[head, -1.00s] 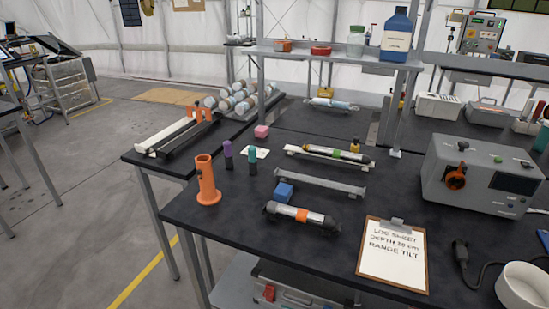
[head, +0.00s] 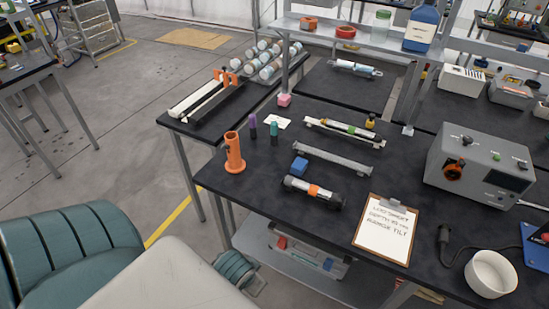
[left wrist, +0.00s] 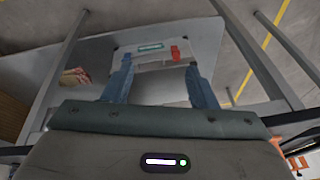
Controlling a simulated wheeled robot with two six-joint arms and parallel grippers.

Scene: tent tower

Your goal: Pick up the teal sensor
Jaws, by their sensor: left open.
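The teal sensor (head: 274,130) is a small upright teal-topped cylinder with a dark lower part on the black bench. It stands right of a similar purple sensor (head: 252,124) and the orange tube holder (head: 234,154). My left gripper (left wrist: 159,64) shows in the left wrist view, its two fingers wide apart with nothing between them. It faces the low shelf under the bench, and the teal sensor is not seen in that view. Parts of my left arm fill the lower left of the head view. My right gripper is in neither view.
A blue block (head: 300,164), a black cylinder with an orange band (head: 313,192) and a clipboard (head: 384,229) lie on the bench's near side. A grey instrument box (head: 478,168) stands at right. A grey case (left wrist: 152,56) lies on the low shelf.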

